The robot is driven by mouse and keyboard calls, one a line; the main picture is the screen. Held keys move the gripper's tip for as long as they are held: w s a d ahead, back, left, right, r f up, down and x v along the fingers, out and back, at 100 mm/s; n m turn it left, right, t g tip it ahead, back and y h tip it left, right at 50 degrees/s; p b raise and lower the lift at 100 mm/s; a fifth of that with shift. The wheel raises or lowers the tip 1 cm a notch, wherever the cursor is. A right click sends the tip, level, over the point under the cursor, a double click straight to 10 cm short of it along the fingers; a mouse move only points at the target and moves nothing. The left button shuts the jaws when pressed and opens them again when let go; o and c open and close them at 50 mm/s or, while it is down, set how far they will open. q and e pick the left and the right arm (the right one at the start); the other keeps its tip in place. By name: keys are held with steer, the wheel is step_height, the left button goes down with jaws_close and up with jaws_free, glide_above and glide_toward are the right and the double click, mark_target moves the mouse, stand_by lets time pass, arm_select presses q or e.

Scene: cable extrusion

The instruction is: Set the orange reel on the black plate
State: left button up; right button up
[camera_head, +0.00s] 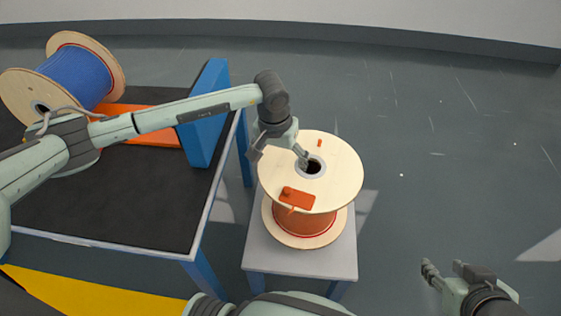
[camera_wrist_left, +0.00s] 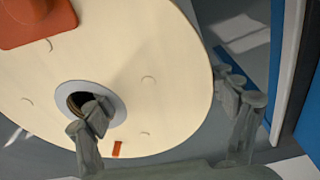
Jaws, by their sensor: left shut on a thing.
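The orange reel (camera_head: 303,222), wound orange between pale wooden flanges, stands upright on a small grey stand. Its upper flange (camera_wrist_left: 165,55) fills much of the left wrist view. My left gripper (camera_head: 280,155) is shut on this flange: one finger is in the hub hole, the other outside the rim. Its fingers also show in the left wrist view (camera_wrist_left: 167,118). The black plate (camera_head: 110,215) appears as the flat black top of the table at left. My right gripper (camera_head: 452,269) is open and empty at lower right, away from the reel.
A blue reel (camera_head: 80,78) lies on its side at the back left of the black top. An orange base (camera_head: 150,125) and a blue upright panel (camera_head: 207,110) stand between it and the grey stand (camera_head: 265,257). The front of the black top is clear.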

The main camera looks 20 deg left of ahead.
arm_select(q)
steer(key=shift+f, duration=0.25)
steer(key=o, duration=1.5)
steer(key=shift+r, duration=0.1)
steer(key=shift+o, duration=0.5)
steer(key=shift+s+r+p, duration=0.2)
steer(key=shift+r+p, duration=0.45)
steer(key=shift+r, duration=0.55)
steer(key=shift+s+r+p, duration=0.15)
steer(key=shift+r+p, duration=0.45)
steer(key=shift+r, duration=0.55)
steer(key=shift+s+a+r+p, duration=0.1)
steer(key=shift+s+r+p, duration=0.15)
steer(key=shift+r+p, duration=0.9)
steer(key=shift+s+a+r+p, duration=0.15)
steer(key=shift+r+p, duration=0.25)
steer(key=shift+r, duration=1.45)
steer(key=shift+d, duration=0.1)
